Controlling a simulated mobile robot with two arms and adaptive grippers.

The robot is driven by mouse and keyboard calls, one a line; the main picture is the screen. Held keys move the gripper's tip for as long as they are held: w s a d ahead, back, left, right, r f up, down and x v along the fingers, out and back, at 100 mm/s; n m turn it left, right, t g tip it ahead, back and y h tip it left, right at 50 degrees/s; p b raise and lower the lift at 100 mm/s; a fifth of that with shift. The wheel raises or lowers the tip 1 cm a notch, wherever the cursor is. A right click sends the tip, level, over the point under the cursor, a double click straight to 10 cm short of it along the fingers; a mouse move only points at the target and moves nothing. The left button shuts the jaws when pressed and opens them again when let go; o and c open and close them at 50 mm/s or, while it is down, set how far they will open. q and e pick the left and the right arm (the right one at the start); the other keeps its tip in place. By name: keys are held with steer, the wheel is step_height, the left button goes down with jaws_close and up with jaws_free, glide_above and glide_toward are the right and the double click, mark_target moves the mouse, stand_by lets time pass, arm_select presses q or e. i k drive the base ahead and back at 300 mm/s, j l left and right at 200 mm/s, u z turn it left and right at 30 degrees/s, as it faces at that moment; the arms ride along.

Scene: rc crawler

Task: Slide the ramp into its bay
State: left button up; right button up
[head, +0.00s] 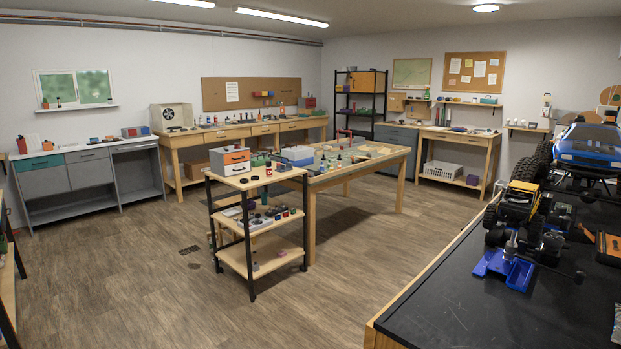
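I cannot pick out the ramp or its bay with certainty. The centre workbench (318,184) carries several small parts and flat pieces, too small to tell apart from here. On the black-topped bench (430,310) at the right, a blue stand (505,268) sits below a yellow and black crawler vehicle (517,205). A blue-bodied crawler (590,145) stands behind it at the right edge. Neither of my grippers shows in the head view.
A three-tier cart (278,255) stands at the near left end of the centre workbench. Grey cabinets (90,175) and a long wooden bench (235,135) line the walls. The wood floor (130,270) is open at the left and between the cart and the black bench.

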mark_target(380, 150)
steer(key=i+j+u, duration=0.1)
steer(key=i+j, duration=0.65)
steer(key=i, duration=0.25)
steer(key=i+j+u, duration=0.15)
steer(key=i+j, duration=0.2)
steer(key=i, duration=0.15)
steer(key=i+l+z, duration=0.15)
steer(key=i+z, duration=0.35)
steer(key=i+j+z, duration=0.1)
steer(key=i+z, duration=0.35)
steer(key=i, duration=0.25)
steer(key=i+j+z, duration=0.3)
steer(key=i+z, duration=0.2)
steer(key=i+u, duration=0.1)
steer(key=i, duration=0.55)
steer(key=i+l, duration=0.15)
steer(key=i, duration=0.5)
steer(key=i+l+u, duration=0.15)
steer(key=i, duration=0.5)
steer(key=i+u, duration=0.15)
steer(key=i, duration=0.5)
steer(key=i+l+u, duration=0.2)
steer(key=i, duration=0.5)
steer(key=u, duration=0.35)
steer(key=i+l+u, duration=0.4)
steer(key=l, duration=0.2)
steer(key=i+l+u, duration=0.35)
steer(key=l, duration=0.4)
steer(key=i, duration=0.05)
